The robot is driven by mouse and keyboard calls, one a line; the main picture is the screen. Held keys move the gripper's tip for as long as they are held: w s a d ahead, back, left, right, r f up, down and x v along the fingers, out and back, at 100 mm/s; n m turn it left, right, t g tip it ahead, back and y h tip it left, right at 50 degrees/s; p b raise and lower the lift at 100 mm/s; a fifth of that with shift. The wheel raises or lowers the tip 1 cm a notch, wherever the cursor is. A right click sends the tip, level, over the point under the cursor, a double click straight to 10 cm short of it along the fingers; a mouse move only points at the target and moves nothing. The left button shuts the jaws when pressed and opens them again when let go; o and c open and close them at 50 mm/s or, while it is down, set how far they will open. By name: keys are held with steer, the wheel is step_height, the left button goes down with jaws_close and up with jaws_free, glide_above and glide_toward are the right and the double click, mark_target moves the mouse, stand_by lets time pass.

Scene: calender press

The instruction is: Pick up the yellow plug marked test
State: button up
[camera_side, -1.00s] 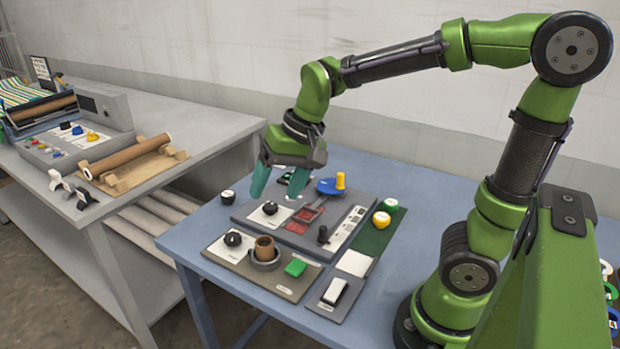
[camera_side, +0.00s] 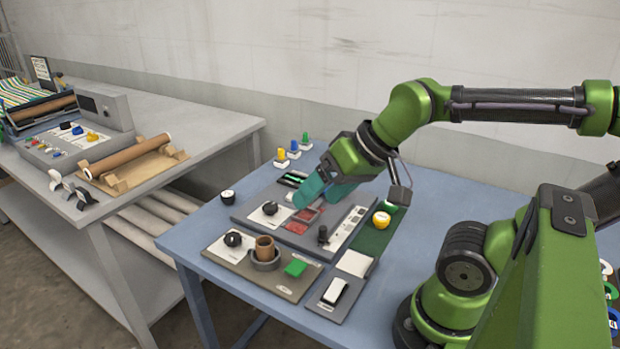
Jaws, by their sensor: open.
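My gripper (camera_side: 313,198) has teal fingers, is open with nothing seen between them, and points down to the left over the back of the grey panel (camera_side: 290,238). A round yellow piece with a pale top (camera_side: 381,219) sits on the dark green mat, to the right of and apart from my gripper. A small upright yellow peg (camera_side: 281,154) stands on a white base at the table's back edge, left of my gripper. I cannot read a "test" mark on either. The blue disc with a yellow post is hidden behind my gripper.
Blue (camera_side: 294,146) and green (camera_side: 305,138) pegs stand beside the yellow one. Black knobs (camera_side: 270,208) and a brown cup in a grey ring (camera_side: 265,247) rise from the panels. A grey bench (camera_side: 190,130) stands left. The blue table's right side has bare room.

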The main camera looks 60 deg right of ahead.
steer(key=shift+d, duration=0.1)
steer(key=n+g+h, duration=0.2)
steer(key=n+g, duration=0.2)
steer(key=g, duration=0.3)
glide_above(381, 216)
steer(key=f, duration=1.8)
steer(key=shift+w+d+f, duration=0.15)
steer(key=shift+d+f, duration=0.05)
steer(key=shift+f, duration=0.15)
steer(key=f, duration=0.5)
steer(key=shift+a+f, duration=0.1)
steer(key=shift+a, duration=0.1)
